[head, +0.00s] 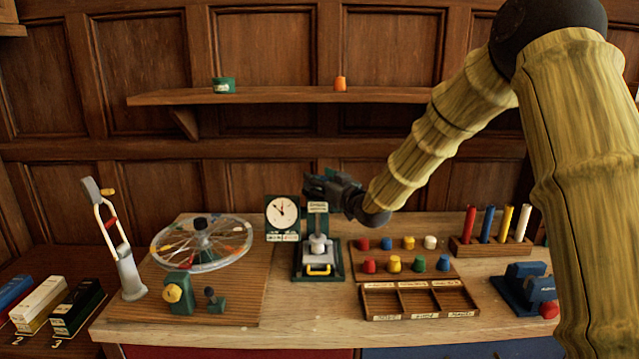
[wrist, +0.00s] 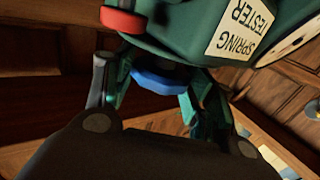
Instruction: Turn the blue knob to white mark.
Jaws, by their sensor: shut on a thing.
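The blue knob (wrist: 160,82) sits under the green body of the spring tester (wrist: 190,38) in the wrist view. My gripper (wrist: 155,96) is shut on it, with one finger on each side. In the head view my gripper (head: 322,186) is at the top of the spring tester stand (head: 318,215), and it hides the blue knob there. A red knob (wrist: 123,20) sticks out from the tester body, left of the blue one. I cannot make out a white mark. The tester's white dial (head: 282,212) shows beside the stand.
A spoked wheel (head: 202,243) and a tall lever (head: 125,260) stand to the left. A peg board (head: 400,256) and an open compartment tray (head: 418,300) lie right of the tester. A shelf (head: 280,96) runs above. The table's front strip is mostly clear.

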